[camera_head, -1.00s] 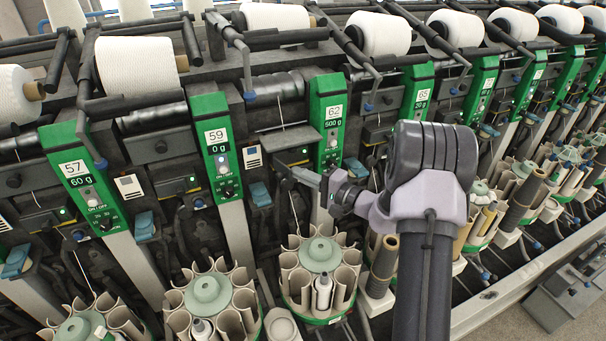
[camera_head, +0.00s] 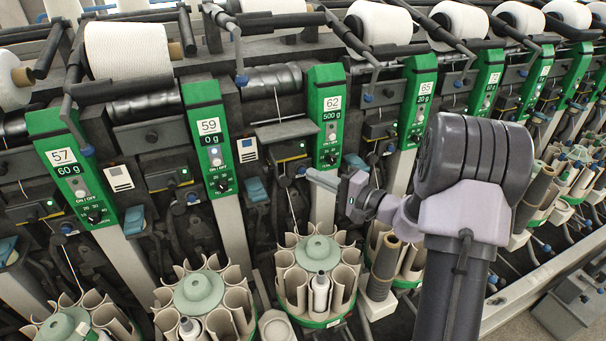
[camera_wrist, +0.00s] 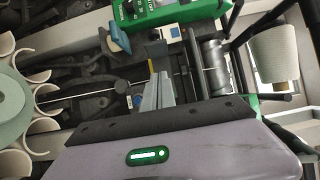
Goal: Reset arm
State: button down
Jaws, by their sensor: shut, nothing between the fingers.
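My gripper (camera_head: 312,178) is shut and empty. It points left in front of the winding unit labelled 62 (camera_head: 332,115), over the back of a round green-based tube carousel (camera_head: 318,250). In the wrist view its closed fingers (camera_wrist: 155,95) stick out past the grey wrist body, with nothing between them. They appear apart from the machine parts behind them. My forearm and wrist cover part of the units to the right of 62.
White yarn cones (camera_head: 128,50) sit in a row along the top of the machine. More tube carousels (camera_head: 203,292) stand along the front. The unit labelled 59 (camera_head: 209,135) is to the left. A metal rail (camera_head: 560,265) runs at the lower right.

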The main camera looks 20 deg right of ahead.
jog(key=s, duration=0.6)
jog(key=s+a+r+n+g+y, duration=0.1)
jog(key=s+a+r+n+g, duration=0.1)
jog(key=s+a+g, duration=0.3)
jog(key=s+a+r+n+g, duration=0.1)
jog(key=s+a+n+g, duration=0.1)
jog(key=a, duration=0.6)
jog(key=s+a+r+n+g+y, duration=0.1)
jog(key=s+a+r+n+g, duration=0.1)
jog(key=s+a+g, duration=0.3)
jog(key=s+a+n+h, duration=0.2)
jog(key=s+a+h, duration=0.25)
jog(key=s, duration=0.55)
jog(key=s+d+h, duration=0.1)
jog(key=s+d+t+h, duration=0.1)
jog(key=d+h, duration=0.1)
jog(key=s+d+r+t+h, duration=0.1)
jog(key=shift+d+m+h, duration=0.3)
jog(key=shift+h, duration=0.05)
